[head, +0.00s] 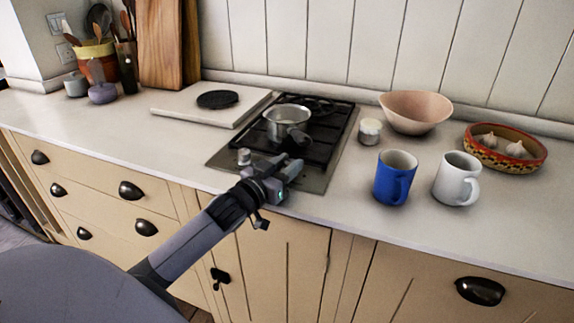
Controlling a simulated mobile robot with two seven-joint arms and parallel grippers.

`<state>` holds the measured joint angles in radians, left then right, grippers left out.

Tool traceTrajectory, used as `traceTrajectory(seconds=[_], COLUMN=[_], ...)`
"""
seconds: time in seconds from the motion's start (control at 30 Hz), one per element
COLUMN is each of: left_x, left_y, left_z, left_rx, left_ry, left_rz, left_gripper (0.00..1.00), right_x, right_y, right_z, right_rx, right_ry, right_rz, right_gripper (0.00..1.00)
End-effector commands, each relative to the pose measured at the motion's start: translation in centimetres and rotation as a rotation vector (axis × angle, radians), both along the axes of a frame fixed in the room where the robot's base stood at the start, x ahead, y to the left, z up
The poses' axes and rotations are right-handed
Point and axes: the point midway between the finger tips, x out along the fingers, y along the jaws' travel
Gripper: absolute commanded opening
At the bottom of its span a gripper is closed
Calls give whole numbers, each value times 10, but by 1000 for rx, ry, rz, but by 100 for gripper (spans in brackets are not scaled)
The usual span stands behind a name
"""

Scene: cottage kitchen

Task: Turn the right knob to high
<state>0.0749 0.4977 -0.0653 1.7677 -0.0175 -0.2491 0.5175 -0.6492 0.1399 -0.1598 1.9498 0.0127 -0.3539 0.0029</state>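The black hob (331,141) is set in the counter, with a steel front strip (313,179). One silver knob (244,156) stands at the left of this strip. The right knob cannot be made out; my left gripper (289,163) covers that part of the strip. The gripper is over the front of the hob, to the right of the visible knob. Its fingertips are too small and dark to tell whether they are open, shut or touching a knob. My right gripper is not in view.
A steel pan (288,121) sits on the hob, just behind my gripper. A blue mug (393,178), a white mug (456,180), a small jar (370,131) and a pink bowl (415,112) stand to the right. The counter's left front is clear.

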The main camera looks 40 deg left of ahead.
Motion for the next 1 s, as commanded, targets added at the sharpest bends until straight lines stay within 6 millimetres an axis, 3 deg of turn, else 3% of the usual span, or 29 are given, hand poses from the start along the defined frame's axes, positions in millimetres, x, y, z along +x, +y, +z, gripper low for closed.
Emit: traceTrajectory(seconds=[1.0], left_x=[1], left_y=[-5], left_z=[2], left_rx=[-2], left_ry=[-6], left_rz=[260], left_gripper=[3], right_x=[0], right_y=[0], right_z=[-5], right_rx=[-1], right_ry=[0], right_rz=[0], right_gripper=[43])
